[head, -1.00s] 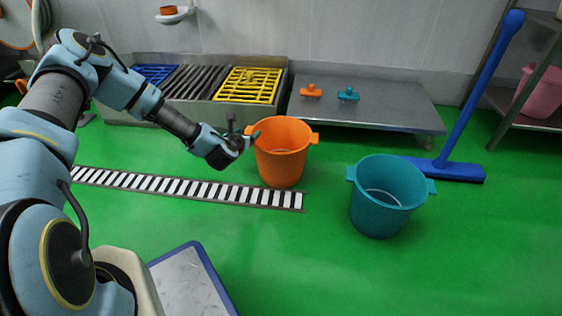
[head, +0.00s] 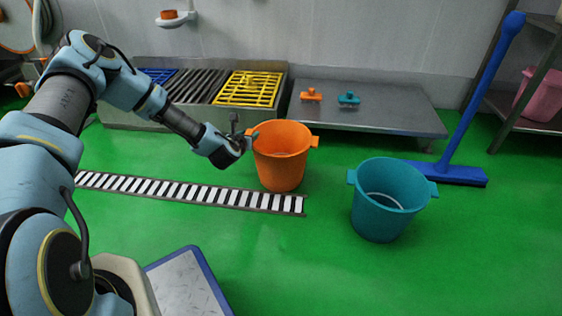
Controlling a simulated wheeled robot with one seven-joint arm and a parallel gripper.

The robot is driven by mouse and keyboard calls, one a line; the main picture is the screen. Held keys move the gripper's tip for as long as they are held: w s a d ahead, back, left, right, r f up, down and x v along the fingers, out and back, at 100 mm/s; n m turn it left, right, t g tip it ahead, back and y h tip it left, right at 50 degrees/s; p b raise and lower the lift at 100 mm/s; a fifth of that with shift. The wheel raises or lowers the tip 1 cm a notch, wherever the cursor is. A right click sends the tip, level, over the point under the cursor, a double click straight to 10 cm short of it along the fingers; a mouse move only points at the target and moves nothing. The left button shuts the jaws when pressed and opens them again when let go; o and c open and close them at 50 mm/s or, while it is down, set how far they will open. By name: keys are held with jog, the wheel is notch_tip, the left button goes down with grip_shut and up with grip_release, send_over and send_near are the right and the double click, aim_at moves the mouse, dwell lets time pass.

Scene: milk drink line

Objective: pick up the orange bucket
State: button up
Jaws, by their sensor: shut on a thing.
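The orange bucket (head: 281,160) stands upright on the green floor, just behind the right end of the drain grate. It has a tab handle on each side. My gripper (head: 250,136) reaches in from the left and is shut on the bucket's left handle, at the rim. The fingers hide most of that handle. The bucket's base appears to be on the floor, with no visible gap.
A teal bucket (head: 386,203) stands to the right and nearer. The striped drain grate (head: 190,192) crosses the floor. A low steel table (head: 385,120) is behind.

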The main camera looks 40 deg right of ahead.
grip_shut()
dwell(0.7)
